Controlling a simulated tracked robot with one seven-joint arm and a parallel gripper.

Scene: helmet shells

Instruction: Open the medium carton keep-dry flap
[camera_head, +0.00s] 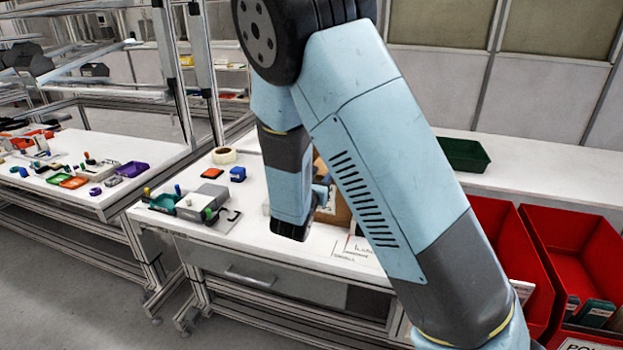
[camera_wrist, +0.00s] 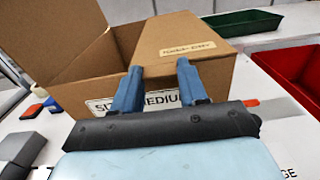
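The medium carton (camera_wrist: 85,95) is a brown box in front of my gripper in the wrist view. Its front has a partly covered label reading MEDIUM. The left part of the top is open and shows the inside. My gripper (camera_wrist: 157,68) has its two blue fingers spread apart, near the flap's front edge, with nothing seen held between them. I cannot tell whether they touch the carton. In the head view my arm hides most of the carton (camera_head: 340,208).
A green tray (camera_head: 464,154) stands on the white bench behind. Red bins (camera_head: 510,250) stand at the right. A tape roll (camera_head: 224,155), a blue block (camera_head: 237,174) and a grey device (camera_head: 200,203) lie left of the carton. Papers lie at the bench front.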

